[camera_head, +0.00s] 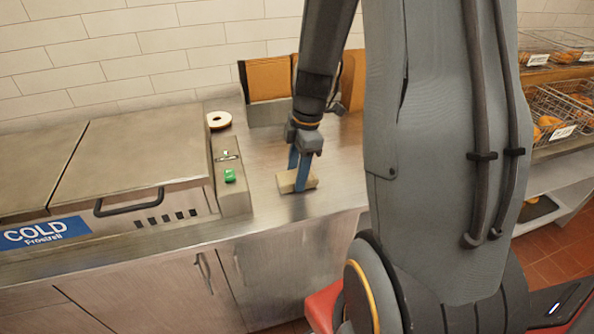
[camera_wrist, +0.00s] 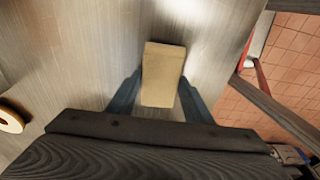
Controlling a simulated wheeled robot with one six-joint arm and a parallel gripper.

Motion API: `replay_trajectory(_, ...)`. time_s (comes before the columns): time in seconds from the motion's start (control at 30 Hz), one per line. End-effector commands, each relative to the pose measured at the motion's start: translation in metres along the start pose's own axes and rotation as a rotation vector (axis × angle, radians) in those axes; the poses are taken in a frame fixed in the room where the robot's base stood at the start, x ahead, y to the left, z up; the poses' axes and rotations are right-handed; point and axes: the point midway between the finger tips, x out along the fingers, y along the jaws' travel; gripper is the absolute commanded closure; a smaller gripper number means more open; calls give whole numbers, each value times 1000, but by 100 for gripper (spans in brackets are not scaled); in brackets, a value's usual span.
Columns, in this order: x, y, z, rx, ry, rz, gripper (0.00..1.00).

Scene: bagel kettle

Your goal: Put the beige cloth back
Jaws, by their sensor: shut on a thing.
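The beige cloth (camera_head: 297,181) is a folded, block-shaped piece at the steel counter, right of the cold unit's control strip. It also shows in the wrist view (camera_wrist: 162,75), with my fingers on either side of it. My gripper (camera_head: 301,178) points down and is shut on the cloth, its blue-grey fingers reaching down to it. Whether the cloth rests on the counter or is just above it is hard to tell.
The cold unit (camera_head: 130,165) with a black handle stands left. A control strip with a green button (camera_head: 229,176) is close beside the cloth, and a bagel-like ring (camera_head: 219,120) lies behind it. Brown boards (camera_head: 268,80) stand at the wall. The counter's front edge is near.

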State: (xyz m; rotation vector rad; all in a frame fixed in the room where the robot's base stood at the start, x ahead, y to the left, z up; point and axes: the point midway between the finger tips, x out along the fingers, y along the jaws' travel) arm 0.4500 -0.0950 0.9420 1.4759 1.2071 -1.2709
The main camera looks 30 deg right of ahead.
Motion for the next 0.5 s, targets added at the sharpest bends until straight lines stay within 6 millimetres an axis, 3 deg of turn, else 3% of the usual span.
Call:
replay_trajectory(0.37,4,0,1,-1,0,0,75)
replay_trajectory(0.4,4,0,1,-1,0,0,51)
replay_trajectory(0.5,4,0,1,-1,0,1,35)
